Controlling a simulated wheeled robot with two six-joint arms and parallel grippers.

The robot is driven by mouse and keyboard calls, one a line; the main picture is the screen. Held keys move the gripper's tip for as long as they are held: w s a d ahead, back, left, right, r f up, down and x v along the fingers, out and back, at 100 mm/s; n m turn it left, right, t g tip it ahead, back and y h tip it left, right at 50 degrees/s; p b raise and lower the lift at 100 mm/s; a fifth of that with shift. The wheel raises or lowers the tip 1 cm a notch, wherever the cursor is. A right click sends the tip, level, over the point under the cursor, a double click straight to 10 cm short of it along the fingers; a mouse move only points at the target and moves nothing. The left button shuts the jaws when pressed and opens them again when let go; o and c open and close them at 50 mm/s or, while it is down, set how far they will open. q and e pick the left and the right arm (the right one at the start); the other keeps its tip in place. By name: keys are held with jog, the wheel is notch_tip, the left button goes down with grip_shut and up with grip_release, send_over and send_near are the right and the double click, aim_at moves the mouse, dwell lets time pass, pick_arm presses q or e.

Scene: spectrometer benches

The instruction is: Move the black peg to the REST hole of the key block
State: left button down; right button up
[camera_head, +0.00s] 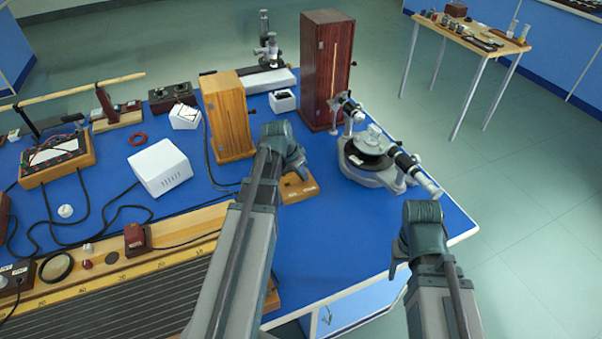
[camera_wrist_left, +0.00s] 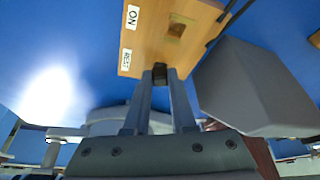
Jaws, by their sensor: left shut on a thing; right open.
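The wooden key block (camera_head: 303,190) lies on the blue bench, partly hidden by my left gripper (camera_head: 296,168) in the head view. In the left wrist view the key block (camera_wrist_left: 150,50) carries white ON and REST labels, with a square brass-coloured recess beside ON. My left gripper (camera_wrist_left: 160,82) is shut on the black peg (camera_wrist_left: 160,72), at the block's edge beside the REST label. The REST hole is not visible. I cannot tell whether the peg touches the block or is in a hole. My right gripper (camera_head: 397,268) is open, off the bench's right edge.
The spectrometer (camera_head: 372,165) stands close right of the block. A light wooden box (camera_head: 228,115) and a tall dark wooden cabinet (camera_head: 325,70) stand behind. A white box (camera_head: 160,167) and a long wire board (camera_head: 130,275) are left. Bare blue bench lies in front right.

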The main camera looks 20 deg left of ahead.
pick_arm(q)
jog(key=shift+f, duration=0.1)
jog(key=c, duration=0.7)
grip_release()
jog(key=shift+o, duration=0.2)
jog(key=p+v, duration=1.2)
jog(key=v, duration=0.2)
jog(key=shift+p, duration=0.35)
jog(key=shift+f, duration=0.1)
jog(key=shift+d, duration=0.1)
